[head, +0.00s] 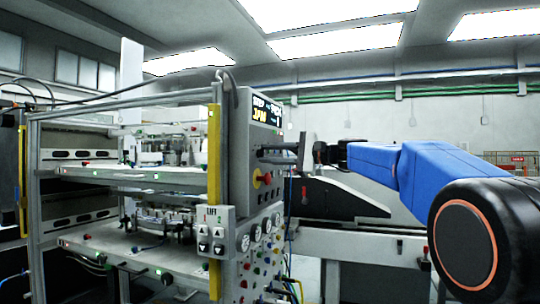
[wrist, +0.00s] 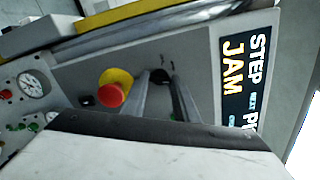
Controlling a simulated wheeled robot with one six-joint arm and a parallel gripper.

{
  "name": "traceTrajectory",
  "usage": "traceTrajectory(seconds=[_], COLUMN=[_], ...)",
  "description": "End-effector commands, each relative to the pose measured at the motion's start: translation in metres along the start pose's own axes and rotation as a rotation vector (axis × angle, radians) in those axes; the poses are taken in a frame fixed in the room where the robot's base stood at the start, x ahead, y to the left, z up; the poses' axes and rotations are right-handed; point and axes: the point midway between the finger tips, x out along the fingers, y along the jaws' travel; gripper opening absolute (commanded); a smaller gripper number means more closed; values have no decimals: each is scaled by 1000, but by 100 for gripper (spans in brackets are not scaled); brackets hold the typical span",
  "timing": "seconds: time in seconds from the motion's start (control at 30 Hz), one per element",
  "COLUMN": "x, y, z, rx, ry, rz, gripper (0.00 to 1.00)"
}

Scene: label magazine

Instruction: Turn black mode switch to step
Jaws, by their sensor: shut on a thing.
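The black mode switch (wrist: 160,76) is a small dark knob on the grey control panel (wrist: 195,55), partly hidden by my fingers in the wrist view. My gripper (wrist: 166,82) reaches the panel with its two long grey fingers, shut on the switch at their tips. In the head view my gripper (head: 262,153) comes from the right and meets the panel just below the display, and the switch itself is hidden there. Which position the switch points to is too small to read.
A red button on a yellow base (wrist: 112,95) sits close beside the fingers. A display (wrist: 246,75) reads STEP and JAM. Below are a LIFT box (head: 212,232), several gauges and coloured buttons. A yellow post (head: 214,150) stands left of the panel.

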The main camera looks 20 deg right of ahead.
Motion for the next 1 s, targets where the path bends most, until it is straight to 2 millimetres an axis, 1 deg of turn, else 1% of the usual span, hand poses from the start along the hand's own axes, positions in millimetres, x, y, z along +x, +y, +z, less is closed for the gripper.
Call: traceTrajectory(seconds=[0.2,0.23,0.3,0.57,0.67,0.77,0.87,1.0], x=[0,0,0,0,-3,-12,-26,-50], y=[1,1,1,0,0,0,-1,0], z=[-2,-2,-2,-1,-1,-1,0,-2], rx=[1,0,0,-1,-1,-2,-2,-1], ry=[2,2,2,1,1,3,3,5], rz=[2,2,2,1,0,-1,-1,-1], gripper=[5,32,46,46,46,46,46,46])
